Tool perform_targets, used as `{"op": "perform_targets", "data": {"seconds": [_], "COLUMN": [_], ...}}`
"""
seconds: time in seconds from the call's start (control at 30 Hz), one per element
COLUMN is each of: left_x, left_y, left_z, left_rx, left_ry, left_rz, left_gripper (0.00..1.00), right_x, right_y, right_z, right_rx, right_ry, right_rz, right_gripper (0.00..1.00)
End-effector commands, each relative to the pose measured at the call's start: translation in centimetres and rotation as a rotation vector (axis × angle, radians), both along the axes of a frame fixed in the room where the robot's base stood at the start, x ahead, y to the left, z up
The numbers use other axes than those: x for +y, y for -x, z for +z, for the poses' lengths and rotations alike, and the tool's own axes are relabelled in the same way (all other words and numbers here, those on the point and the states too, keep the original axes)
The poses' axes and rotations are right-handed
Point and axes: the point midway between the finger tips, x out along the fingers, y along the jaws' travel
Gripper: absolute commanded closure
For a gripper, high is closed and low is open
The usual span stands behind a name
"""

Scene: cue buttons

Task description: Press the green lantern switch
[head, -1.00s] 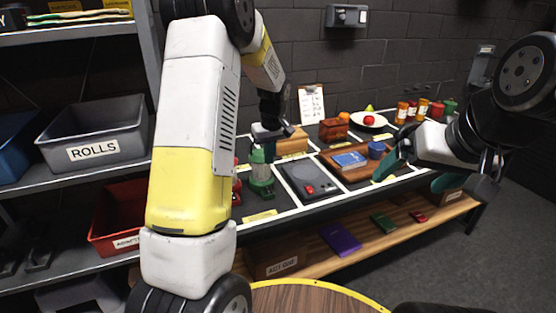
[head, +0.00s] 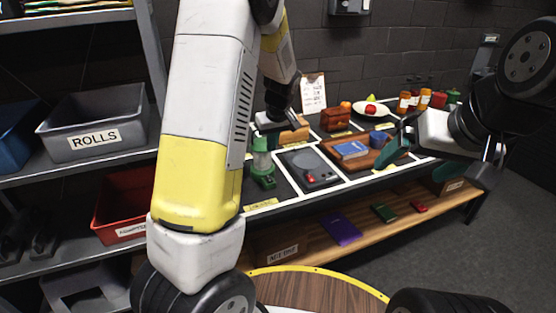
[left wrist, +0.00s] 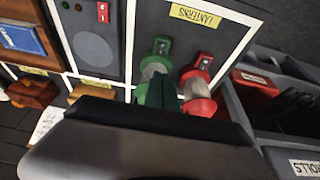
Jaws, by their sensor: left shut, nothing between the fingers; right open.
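The green lantern (head: 263,177) stands upright on the dark table mat, beside my left arm in the head view. In the left wrist view the green lantern (left wrist: 157,66) is partly covered by my left gripper. A small dark switch area shows on its green base (left wrist: 162,46); the detail is too small to read. My left gripper (left wrist: 163,88) is shut and empty, over the lantern's top; I cannot tell whether it touches. It also shows in the head view (head: 267,137). My right gripper (head: 405,167) is open and empty near the table's front edge.
A red lantern (left wrist: 199,88) stands right beside the green one in the left wrist view. A grey device with a red button (head: 310,169) and a wooden tray with a blue book (head: 351,150) lie to the right. Shelving with a grey "ROLLS" bin (head: 93,125) is left.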

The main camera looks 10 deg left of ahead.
Motion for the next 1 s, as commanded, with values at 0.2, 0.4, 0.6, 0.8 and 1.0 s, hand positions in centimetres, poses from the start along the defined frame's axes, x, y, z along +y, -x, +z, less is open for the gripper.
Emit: {"op": "perform_targets", "data": {"seconds": [0.2, 0.4, 0.6, 0.8, 1.0], "left_x": [0.0, 0.1, 0.6, 1.5, 2.1], "left_y": [0.0, -0.1, -0.7, -1.9, -2.9], "left_z": [0.0, -0.3, -2.8, -6.9, -10.6], "left_rx": [-0.004, -0.004, 0.001, 0.002, 0.0], "left_ry": [-0.002, -0.002, -0.003, -0.003, -0.002], "left_rz": [0.001, 0.001, 0.002, 0.003, 0.003], "left_gripper": [1.0, 1.0, 1.0, 1.0, 1.0], "right_x": [0.0, 0.0, 0.0, 0.0, 0.0], "right_y": [0.0, 0.0, 0.0, 0.0, 0.0], "right_z": [0.0, 0.0, 0.0, 0.0, 0.0], "right_rx": [0.0, 0.0, 0.0, 0.0, 0.0], "right_ry": [0.0, 0.0, 0.0, 0.0, 0.0], "right_rz": [0.0, 0.0, 0.0, 0.0, 0.0], "right_gripper": [0.08, 0.08, 0.08, 0.08, 0.08]}}
